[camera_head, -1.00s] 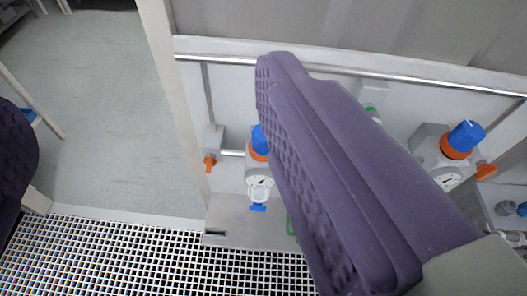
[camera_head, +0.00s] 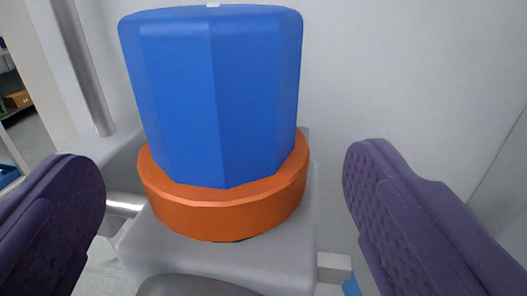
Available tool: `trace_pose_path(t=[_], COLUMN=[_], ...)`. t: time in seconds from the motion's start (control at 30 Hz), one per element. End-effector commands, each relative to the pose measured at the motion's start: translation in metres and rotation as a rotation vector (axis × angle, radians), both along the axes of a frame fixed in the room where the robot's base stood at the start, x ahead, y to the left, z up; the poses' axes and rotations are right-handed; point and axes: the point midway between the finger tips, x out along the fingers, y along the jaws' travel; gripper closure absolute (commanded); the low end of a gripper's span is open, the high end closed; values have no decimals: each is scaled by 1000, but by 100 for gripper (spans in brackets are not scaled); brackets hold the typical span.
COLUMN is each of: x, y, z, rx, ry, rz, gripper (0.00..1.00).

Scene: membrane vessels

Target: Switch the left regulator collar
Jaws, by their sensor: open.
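The left regulator fills the middle of the view. Its faceted blue knob (camera_head: 215,95) stands upright above an orange collar (camera_head: 228,211), which rings the knob's base. The collar sits on a pale grey regulator body (camera_head: 230,262). My gripper (camera_head: 228,205) is open, with one purple padded finger on each side of the regulator. The left finger is apart from the collar by a small gap, and the right finger by a similar or wider one. Neither finger appears to touch the collar. The gauge face and the collar's far side are hidden.
A pale wall panel (camera_head: 400,70) stands behind the regulator. A metal pipe (camera_head: 85,70) runs up at the left, and a short horizontal pipe (camera_head: 124,207) meets the body. A small blue part (camera_head: 351,286) shows low beside the right finger. A shelf with a box (camera_head: 17,99) is far left.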

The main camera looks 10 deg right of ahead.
Motion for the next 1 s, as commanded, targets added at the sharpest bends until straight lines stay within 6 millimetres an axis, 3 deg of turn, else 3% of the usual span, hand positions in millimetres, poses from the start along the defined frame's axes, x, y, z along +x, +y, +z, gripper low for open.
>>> trace_pose_path(t=[0.3,0.67,1.0], x=[51,60,59], y=[-3,-4,-4], z=[0,1,1], rx=[-1,1,1], ry=[0,0,0], rz=[-1,0,0], gripper=[7,7,83])
